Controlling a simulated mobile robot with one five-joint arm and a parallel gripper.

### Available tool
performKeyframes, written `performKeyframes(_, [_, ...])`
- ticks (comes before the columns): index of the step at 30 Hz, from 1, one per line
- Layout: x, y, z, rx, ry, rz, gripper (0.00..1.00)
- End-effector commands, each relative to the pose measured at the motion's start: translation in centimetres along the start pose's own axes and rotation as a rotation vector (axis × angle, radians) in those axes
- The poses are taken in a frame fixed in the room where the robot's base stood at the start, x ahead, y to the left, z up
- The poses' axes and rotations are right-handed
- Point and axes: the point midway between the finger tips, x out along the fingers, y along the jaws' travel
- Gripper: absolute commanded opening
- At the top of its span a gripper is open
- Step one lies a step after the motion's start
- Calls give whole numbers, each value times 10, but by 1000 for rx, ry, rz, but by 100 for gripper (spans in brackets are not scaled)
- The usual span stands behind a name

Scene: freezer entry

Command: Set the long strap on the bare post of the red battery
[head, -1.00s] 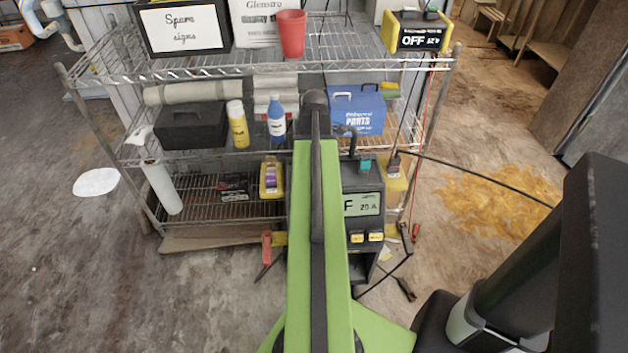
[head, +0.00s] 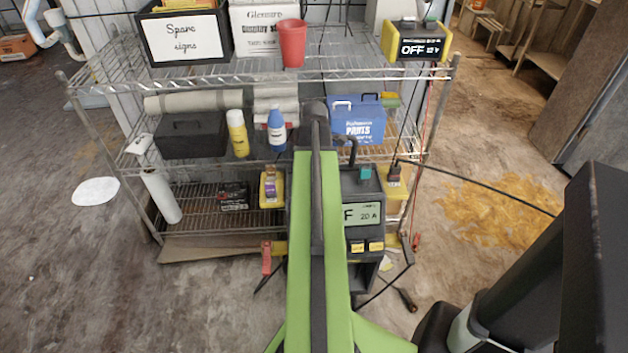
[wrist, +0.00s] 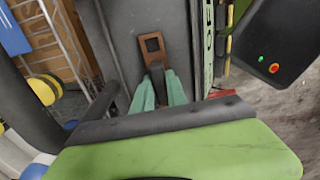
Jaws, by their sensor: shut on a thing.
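In the wrist view, my gripper (wrist: 160,92) has teal fingers shut on the near end of a brown, copper-like strap (wrist: 152,47). The strap's far end, with a square hole, stands out beyond the fingertips in front of a dark grey surface. I cannot tell whether it touches that surface. In the head view my own green arm covers the middle, and the gripper and strap are hidden behind it. I cannot make out the red battery or its bare post in either view.
A wire shelf rack (head: 260,80) stands ahead, holding a red cup (head: 292,43), a yellow charger reading OFF (head: 417,42) and a blue parts box (head: 358,119). A dark machine with a display (head: 362,214) stands right of my arm. Cables and clamps hang nearby. Floor at left is open.

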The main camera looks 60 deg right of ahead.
Motion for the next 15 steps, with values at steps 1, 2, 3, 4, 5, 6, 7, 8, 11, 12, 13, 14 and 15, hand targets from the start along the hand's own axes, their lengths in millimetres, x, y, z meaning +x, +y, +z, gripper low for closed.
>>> performKeyframes(1, [-1,0,0,0,0,0,0])
performKeyframes(2, [-2,0,0,0,0,0,0])
performKeyframes(3, [-5,0,0,0,0,0,0])
performKeyframes(4, [-7,0,0,0,0,0,0])
performKeyframes(5, [-10,0,0,0,0,0,0])
performKeyframes(6, [-15,0,0,0,0,0,0])
performKeyframes(7, [-19,0,0,0,0,0,0])
performKeyframes(8, [-23,0,0,0,0,0,0])
performKeyframes(11, [-40,0,0,0,0,-1,0])
performKeyframes(12, [-48,0,0,0,0,-1,0])
performKeyframes(13, [-53,0,0,1,0,-1,0])
performKeyframes(14, [-54,-7,8,4,0,-1,0])
performKeyframes(15, [-59,-13,16,4,0,-1,0])
